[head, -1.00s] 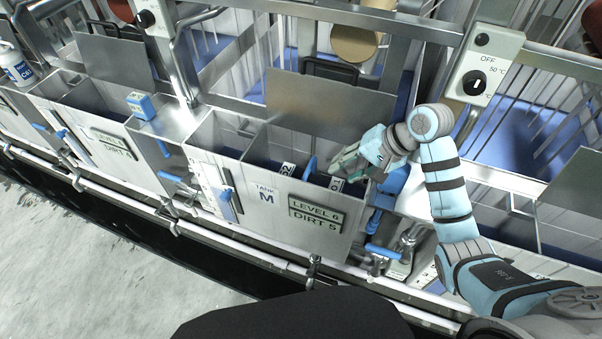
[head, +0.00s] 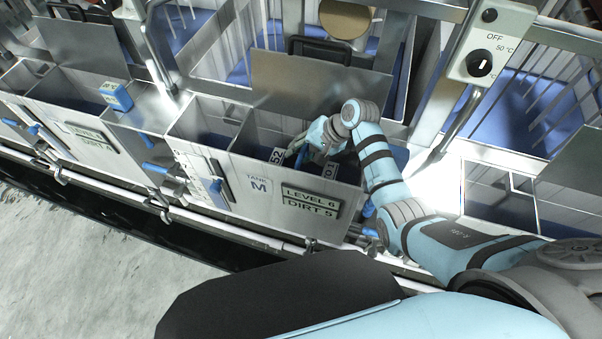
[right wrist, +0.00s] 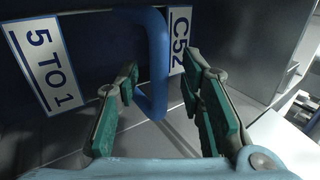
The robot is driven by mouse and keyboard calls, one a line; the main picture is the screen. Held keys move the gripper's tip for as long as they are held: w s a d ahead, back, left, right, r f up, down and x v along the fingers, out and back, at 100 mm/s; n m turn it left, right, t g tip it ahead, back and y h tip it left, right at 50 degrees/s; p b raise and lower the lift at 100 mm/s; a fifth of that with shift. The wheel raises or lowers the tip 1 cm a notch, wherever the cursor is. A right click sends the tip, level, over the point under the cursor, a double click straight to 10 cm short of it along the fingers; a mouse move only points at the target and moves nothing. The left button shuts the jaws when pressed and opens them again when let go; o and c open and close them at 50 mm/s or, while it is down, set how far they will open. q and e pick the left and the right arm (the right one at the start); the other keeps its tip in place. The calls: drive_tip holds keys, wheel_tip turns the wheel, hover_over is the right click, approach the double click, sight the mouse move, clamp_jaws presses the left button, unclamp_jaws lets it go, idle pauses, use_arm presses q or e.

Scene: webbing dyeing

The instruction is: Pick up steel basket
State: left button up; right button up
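Tank M (head: 235,185) is a grey steel tank with a "LEVEL 6 DIRT 5" display. A blue handle (right wrist: 156,60) stands in it, between white labels (right wrist: 48,65) reading "5 TO 1" and "C52". I cannot make out a steel basket body around the handle. My right gripper (head: 297,150) reaches over the tank's rim into it, its fingers partly hidden in the head view. In the right wrist view its green-padded fingers (right wrist: 160,88) are open on either side of the blue handle, with gaps showing. My left gripper is not in view.
A raised steel lid (head: 318,82) stands behind the tank. A control box with a dial (head: 487,50) is at upper right. A blue box (head: 116,95) sits on a ledge to the left. White pipes (head: 235,230) run along the front, with open floor at lower left.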

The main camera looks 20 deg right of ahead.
drive_tip(key=shift+f, duration=0.15)
drive_tip(key=shift+s, duration=0.25)
drive_tip(key=shift+c, duration=0.6)
drive_tip(key=shift+s+r, duration=0.1)
drive_tip(key=shift+r, duration=0.1)
drive_tip(key=c, duration=0.3)
clamp_jaws()
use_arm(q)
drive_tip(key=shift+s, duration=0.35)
use_arm(e)
drive_tip(key=shift+w+r, duration=0.2)
drive_tip(key=shift+r, duration=0.35)
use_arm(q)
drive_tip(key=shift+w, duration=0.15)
use_arm(e)
wheel_tip(320, 180, up, 19)
